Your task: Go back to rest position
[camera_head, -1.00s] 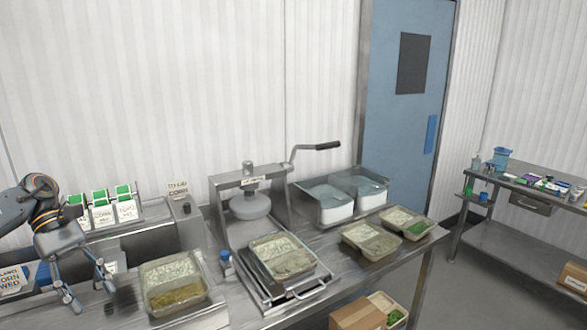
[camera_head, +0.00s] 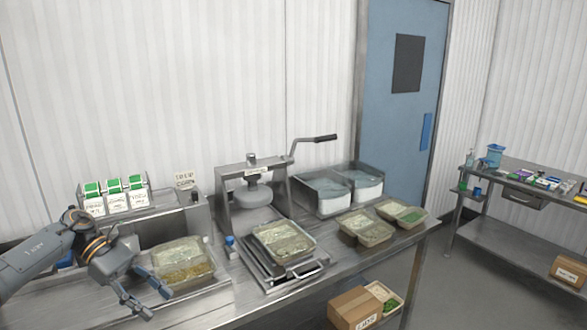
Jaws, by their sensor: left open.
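My left gripper (camera_head: 157,301) is at the lower left, its arm coming in from the left edge. Its fingers are spread apart with nothing seen between them. It is at the front left of a food tray (camera_head: 181,268) with pale and yellowish-brown contents; one finger overlaps the tray's left side in the picture, and I cannot tell if they touch. My right gripper is not in view.
A press (camera_head: 252,196) with a long lever stands mid-bench, a filled tray (camera_head: 284,244) on its slide. Two more filled trays (camera_head: 366,229) (camera_head: 402,213) sit right, before clear bins (camera_head: 328,192). A side table (camera_head: 520,180) is at right.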

